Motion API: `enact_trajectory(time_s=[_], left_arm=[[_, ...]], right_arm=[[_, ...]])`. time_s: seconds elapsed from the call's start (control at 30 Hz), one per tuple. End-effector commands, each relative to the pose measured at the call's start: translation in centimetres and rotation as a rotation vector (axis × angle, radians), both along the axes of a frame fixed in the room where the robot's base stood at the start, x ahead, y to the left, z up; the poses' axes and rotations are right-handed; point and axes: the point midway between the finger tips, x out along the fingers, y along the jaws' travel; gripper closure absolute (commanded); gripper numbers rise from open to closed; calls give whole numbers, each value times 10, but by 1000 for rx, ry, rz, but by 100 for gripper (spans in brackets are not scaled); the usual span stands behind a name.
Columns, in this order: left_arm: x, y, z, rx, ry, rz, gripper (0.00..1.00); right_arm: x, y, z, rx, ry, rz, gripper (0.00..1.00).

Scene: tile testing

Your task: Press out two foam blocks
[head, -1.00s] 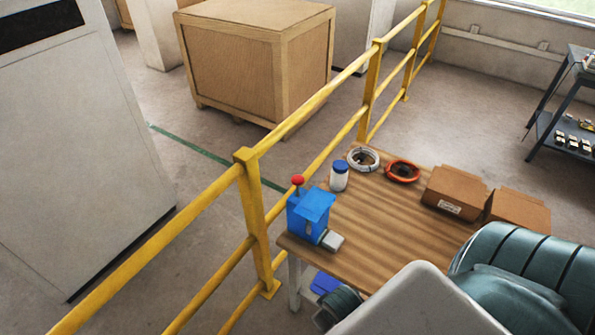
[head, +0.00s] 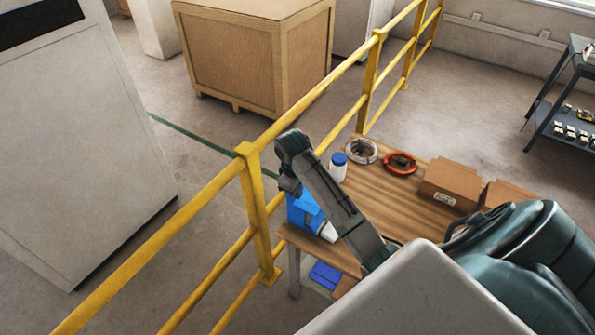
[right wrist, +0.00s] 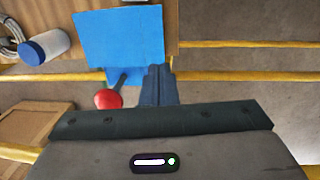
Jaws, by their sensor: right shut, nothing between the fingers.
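A blue press (head: 304,212) stands at the left corner of the wooden table, partly hidden by my right arm in the head view. It also shows from above in the right wrist view (right wrist: 122,40), with a red knob (right wrist: 107,99) on a dark lever. A pale grey piece (head: 329,232) sits at the press's front; I cannot tell whether it is a foam block or a tray. My right gripper (head: 293,190) is over the press. In the right wrist view, its shut, empty fingers (right wrist: 158,72) are beside the knob. My left gripper is out of view.
On the table (head: 395,212) are a white jar with a blue lid (head: 338,167), a white coil (head: 361,151), an orange coil (head: 400,163) and brown boxes (head: 450,184). A yellow railing (head: 254,205) runs close behind the press. A blue bin (head: 325,275) is below the table.

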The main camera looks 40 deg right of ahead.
Motion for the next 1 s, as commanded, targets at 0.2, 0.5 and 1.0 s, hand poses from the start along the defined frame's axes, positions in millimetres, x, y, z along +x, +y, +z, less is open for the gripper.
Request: enact_trajectory(time_s=[0.2, 0.5, 1.0], left_arm=[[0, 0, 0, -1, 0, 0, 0], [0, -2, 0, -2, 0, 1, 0], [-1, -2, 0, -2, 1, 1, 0]], right_arm=[[55, -31, 42, 28, 61, 27, 100], [87, -53, 79, 66, 108, 51, 100], [88, -53, 80, 72, 114, 55, 100]])
